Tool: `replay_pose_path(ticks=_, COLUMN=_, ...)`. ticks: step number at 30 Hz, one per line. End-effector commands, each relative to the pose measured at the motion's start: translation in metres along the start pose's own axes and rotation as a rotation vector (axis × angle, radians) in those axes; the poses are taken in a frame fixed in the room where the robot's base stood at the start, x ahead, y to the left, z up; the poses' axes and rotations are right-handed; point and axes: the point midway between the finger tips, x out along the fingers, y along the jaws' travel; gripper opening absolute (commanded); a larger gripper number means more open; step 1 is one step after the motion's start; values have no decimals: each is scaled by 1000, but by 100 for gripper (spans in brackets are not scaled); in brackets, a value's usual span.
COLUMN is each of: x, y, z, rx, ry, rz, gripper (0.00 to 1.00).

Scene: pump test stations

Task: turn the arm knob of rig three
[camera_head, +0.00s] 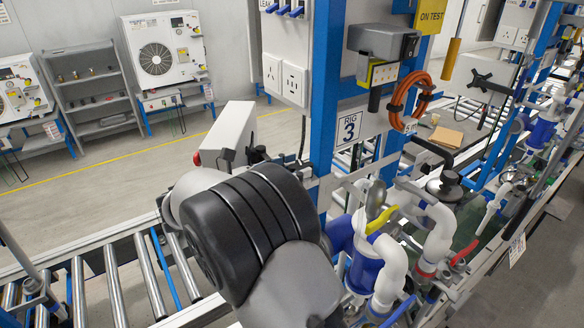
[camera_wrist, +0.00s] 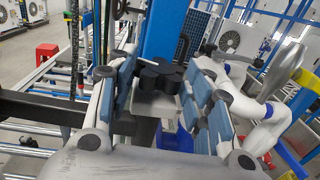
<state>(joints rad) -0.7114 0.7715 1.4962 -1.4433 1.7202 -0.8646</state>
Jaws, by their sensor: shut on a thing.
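In the wrist view, a black lobed knob (camera_wrist: 160,76) sits on top of a grey block (camera_wrist: 157,106), in front of a blue post. The two blue-padded fingers of my gripper (camera_wrist: 164,80) stand on either side of the knob, shut on it. In the head view, the sign of rig three (camera_head: 349,129) hangs on the blue upright (camera_head: 325,90). My dark arm joint fills the lower middle there and hides my gripper and the knob.
White pipes with blue fittings and a yellow-handled valve (camera_head: 382,219) stand close right of my arm. An orange hose coil (camera_head: 408,100) hangs on the post. A white box (camera_head: 226,133) stands behind my arm. A roller conveyor (camera_head: 115,280) runs at lower left. Open floor lies beyond.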

Motion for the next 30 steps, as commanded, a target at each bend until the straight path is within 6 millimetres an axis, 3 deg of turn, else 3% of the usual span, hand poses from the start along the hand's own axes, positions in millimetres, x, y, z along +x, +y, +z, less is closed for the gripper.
replay_pose_path(ticks=13, x=0, y=0, z=0, rx=0, ry=-2, rz=-11, gripper=23)
replay_pose_path(ticks=14, x=0, y=0, z=0, rx=0, ry=-2, rz=-10, gripper=48)
replay_pose_path(ticks=15, x=0, y=0, z=0, rx=0, ry=-2, rz=-10, gripper=51)
replay_pose_path(ticks=22, x=0, y=0, z=0, rx=0, ry=-1, rz=-10, gripper=66)
replay_pose_path(ticks=30, x=0, y=0, z=0, rx=0, ry=-1, rz=-10, gripper=67)
